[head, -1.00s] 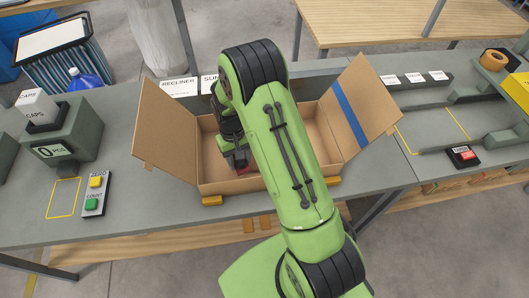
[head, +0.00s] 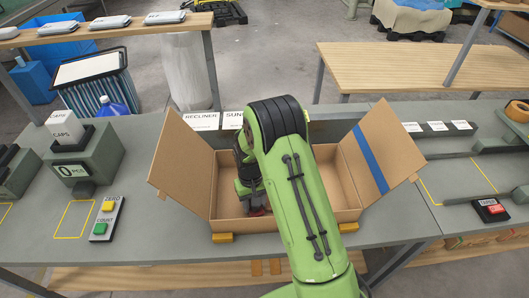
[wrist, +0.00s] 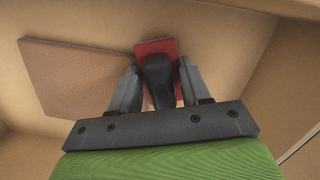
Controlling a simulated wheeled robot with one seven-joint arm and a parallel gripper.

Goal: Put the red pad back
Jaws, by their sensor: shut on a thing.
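The red pad (wrist: 157,46) shows in the wrist view behind a black grip (wrist: 157,78). My gripper (wrist: 158,85) is shut on this black grip, one finger on each side. In the head view my gripper (head: 252,197) is down inside the open cardboard box (head: 228,225), left of its middle. Only a sliver of red shows there, as my arm hides most of it. I cannot tell whether the pad touches the box floor. A flat brown square (wrist: 75,78) lies on the box floor left of the pad in the wrist view.
The box flaps stand open to left (head: 185,160) and right (head: 385,155), the right one with a blue stripe. A counting scale (head: 85,160) and button panel (head: 106,219) stand left. A red and black item (head: 490,210) lies right.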

